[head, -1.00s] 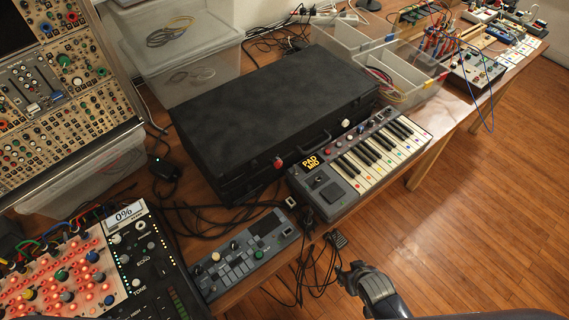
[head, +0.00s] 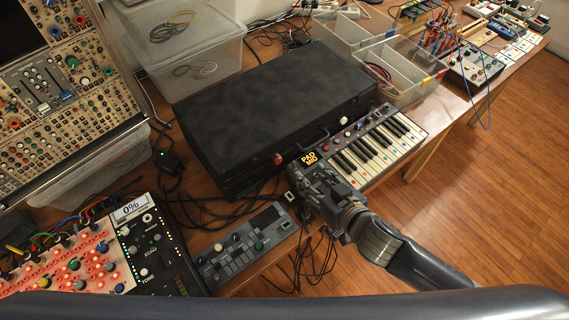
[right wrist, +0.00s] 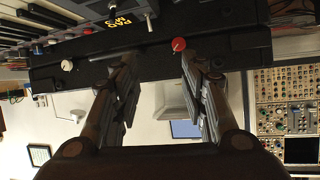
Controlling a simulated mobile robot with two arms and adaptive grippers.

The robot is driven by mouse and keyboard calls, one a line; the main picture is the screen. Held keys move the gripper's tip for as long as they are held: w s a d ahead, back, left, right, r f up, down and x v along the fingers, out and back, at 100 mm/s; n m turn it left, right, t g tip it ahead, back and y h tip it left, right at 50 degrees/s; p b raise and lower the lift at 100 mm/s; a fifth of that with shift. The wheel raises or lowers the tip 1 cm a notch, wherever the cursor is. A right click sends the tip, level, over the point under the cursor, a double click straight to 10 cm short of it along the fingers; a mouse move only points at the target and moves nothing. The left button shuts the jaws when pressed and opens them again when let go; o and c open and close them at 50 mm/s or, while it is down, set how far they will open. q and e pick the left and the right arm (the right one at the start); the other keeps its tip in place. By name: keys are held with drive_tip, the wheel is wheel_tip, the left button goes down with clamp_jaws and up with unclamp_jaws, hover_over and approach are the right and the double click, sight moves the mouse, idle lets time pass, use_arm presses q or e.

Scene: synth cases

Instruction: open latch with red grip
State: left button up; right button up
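The black case (head: 275,105) lies shut on the table. Its latch with the red grip (head: 277,159) is on the front face, left of the handle; a second latch with a white grip (head: 343,120) is to the right. My right gripper (head: 305,172) is in front of the case, just right of the red grip. In the right wrist view my right gripper (right wrist: 157,53) is open and empty, with its fingers pointing at the case. The red grip (right wrist: 178,44) shows between the fingertips, nearer the right one. My left gripper is out of view.
A small keyboard (head: 375,145) stands close to the case's front, partly behind my right gripper. A grey control box (head: 245,240) and loose black cables lie at the table's front edge. A clear bin (head: 185,50) stands behind the case.

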sight(279, 162)
drive_tip(key=w+a+f, duration=0.1)
drive_tip(key=w+a, duration=0.1)
drive_tip(key=w+a+f+n+y+p, duration=0.1)
drive_tip(key=w+a+f, duration=0.1)
drive_tip(key=w, duration=0.1)
drive_tip(key=w+a+f+y, duration=0.1)
drive_tip(key=w+a+f, duration=0.1)
drive_tip(key=a, duration=0.1)
drive_tip(key=shift+w+g, duration=0.3)
idle(0.3)
clamp_jaws()
